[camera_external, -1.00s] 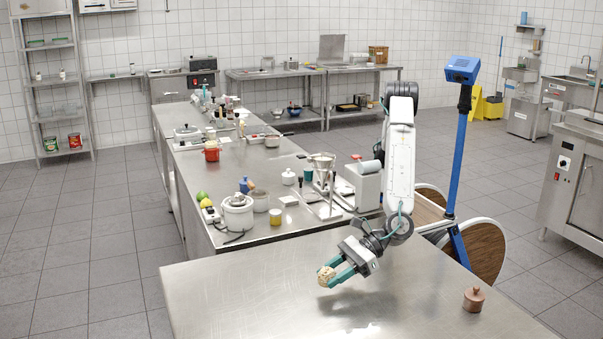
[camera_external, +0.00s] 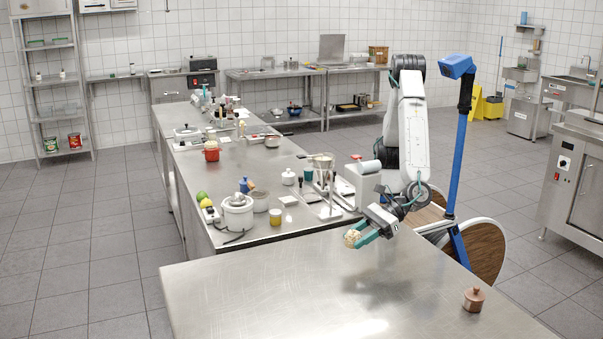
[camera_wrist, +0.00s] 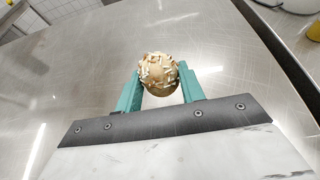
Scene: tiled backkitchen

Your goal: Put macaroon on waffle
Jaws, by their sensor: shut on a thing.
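The macaroon (camera_external: 351,238) is a round beige ball with pale sprinkles. My gripper (camera_external: 360,235), with teal fingers, is shut on it and holds it above the near steel table (camera_external: 240,290). In the wrist view the macaroon (camera_wrist: 159,72) sits between the two teal fingertips of my gripper (camera_wrist: 160,85), with bare steel behind it. I cannot make out a waffle in either view.
A copper lidded pot (camera_external: 474,299) stands near the right edge of the near table. The rest of that tabletop is clear. Behind it, a long counter (camera_external: 300,215) holds a white cooker (camera_external: 238,214), a yellow cup (camera_external: 275,217) and a steel funnel stand (camera_external: 325,185).

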